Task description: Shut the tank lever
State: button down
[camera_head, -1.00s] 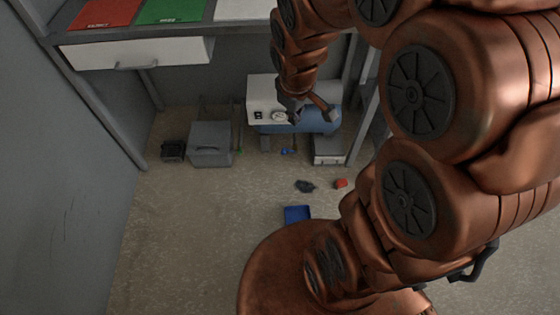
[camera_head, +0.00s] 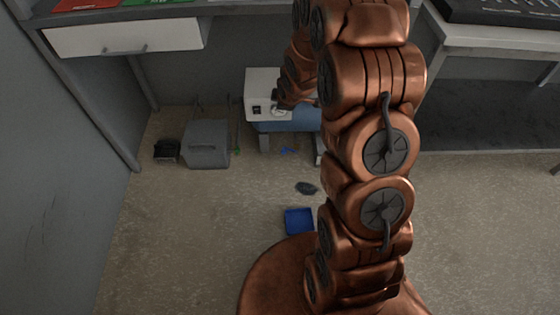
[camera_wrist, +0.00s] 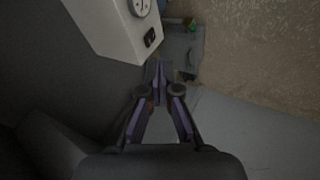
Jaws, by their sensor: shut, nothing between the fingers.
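The blue tank (camera_head: 292,126) stands under the counter, partly behind my arm. A white box (camera_head: 258,82) with a dark switch and a dial sits at its left end. In the wrist view the white box (camera_wrist: 108,30) shows at upper left with its dial and switch. I cannot make out the lever in either view. My gripper (camera_head: 280,104) is in front of the box near the dial, small and partly hidden by my arm. In the wrist view my gripper (camera_wrist: 157,72) has its fingertips together and empty, just below the box's corner. I cannot tell whether it touches anything.
A grey case (camera_head: 206,143) and a small black box (camera_head: 167,151) stand left of the tank. A blue tray (camera_head: 298,221) and a dark object (camera_head: 305,188) lie on the floor. A drawer (camera_head: 125,37) hangs above left. Floor at left is clear.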

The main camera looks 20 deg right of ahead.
jog(key=w+d+f+n+t+y+b, duration=0.1)
jog(key=w+f+n+b, duration=0.15)
jog(key=f, duration=0.55)
jog(key=w+d+f+n+t+b, duration=0.1)
jog(key=w+f+b, duration=0.2)
jog(key=f, duration=0.4)
jog(key=s+f+n+t+b, duration=0.1)
jog(key=f+b, duration=0.3)
jog(key=f, duration=0.6)
jog(key=s+f+n+t+b, duration=0.2)
jog(key=f+n+t+b, duration=0.1)
jog(key=f, duration=0.7)
jog(key=s+a+f+n+t+y+b, duration=0.1)
jog(key=f+t+b, duration=0.3)
jog(key=f, duration=0.6)
jog(key=n+b, duration=0.1)
jog(key=b, duration=0.1)
jog(key=shift+s+b, duration=0.4)
jog(key=w+a+f+b, duration=0.1)
jog(key=w+b, duration=0.3)
jog(key=w, duration=0.6)
jog(key=shift+s+d+r+b, duration=0.15)
jog(key=shift+d+b, duration=0.15)
jog(key=shift+d, duration=0.35)
jog(key=shift+s+d+r+b, duration=0.1)
jog(key=shift+s+d+b, duration=0.1)
jog(key=shift+d+b, duration=0.3)
jog(key=shift+s+d+r+b, duration=0.15)
jog(key=shift+d, duration=0.6)
jog(key=shift+a+r, duration=0.1)
